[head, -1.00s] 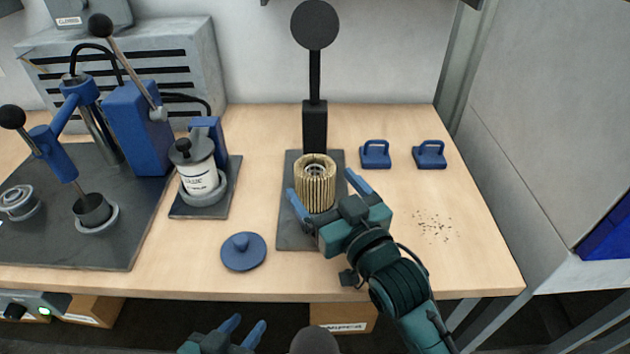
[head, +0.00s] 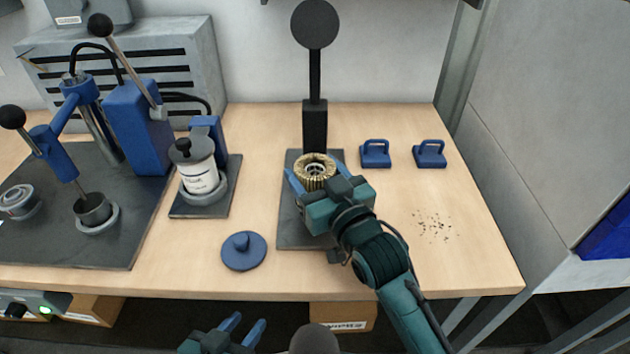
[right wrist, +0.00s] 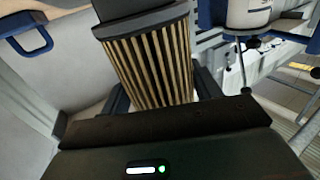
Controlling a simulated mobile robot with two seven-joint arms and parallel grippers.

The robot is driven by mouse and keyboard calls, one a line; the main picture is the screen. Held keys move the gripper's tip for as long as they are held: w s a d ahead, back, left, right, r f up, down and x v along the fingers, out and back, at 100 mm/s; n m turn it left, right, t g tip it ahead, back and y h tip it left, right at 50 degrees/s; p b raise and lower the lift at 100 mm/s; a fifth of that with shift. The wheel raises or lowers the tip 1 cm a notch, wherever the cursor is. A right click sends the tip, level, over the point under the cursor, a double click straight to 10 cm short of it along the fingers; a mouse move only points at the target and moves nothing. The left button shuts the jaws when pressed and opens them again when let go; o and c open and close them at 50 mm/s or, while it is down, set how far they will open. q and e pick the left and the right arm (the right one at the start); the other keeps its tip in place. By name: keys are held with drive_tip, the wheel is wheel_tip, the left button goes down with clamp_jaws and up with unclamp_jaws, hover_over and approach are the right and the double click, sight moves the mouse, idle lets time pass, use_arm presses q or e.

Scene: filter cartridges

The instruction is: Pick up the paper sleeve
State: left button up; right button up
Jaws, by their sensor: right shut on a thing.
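The paper sleeve (head: 315,172) is a yellowish pleated cylinder with an open metal-looking centre. It is upright over the dark plate (head: 298,238) in the head view. My right gripper (head: 319,186) is shut on it from the front, a finger on each side, and hides its lower part. In the right wrist view, the pleats of the sleeve (right wrist: 155,65) fill the space between the fingers, with a dark band along the top. My left gripper (head: 246,330) is low in front of the table, its fingers apart and empty.
A black post with a round disc (head: 315,24) stands right behind the sleeve. A white canister (head: 197,172) on a blue stand is to the left, and a blue lid (head: 243,251) lies front left. Two blue handled blocks (head: 375,154) and dark crumbs (head: 436,226) are to the right.

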drive_tip(key=shift+c, duration=1.2)
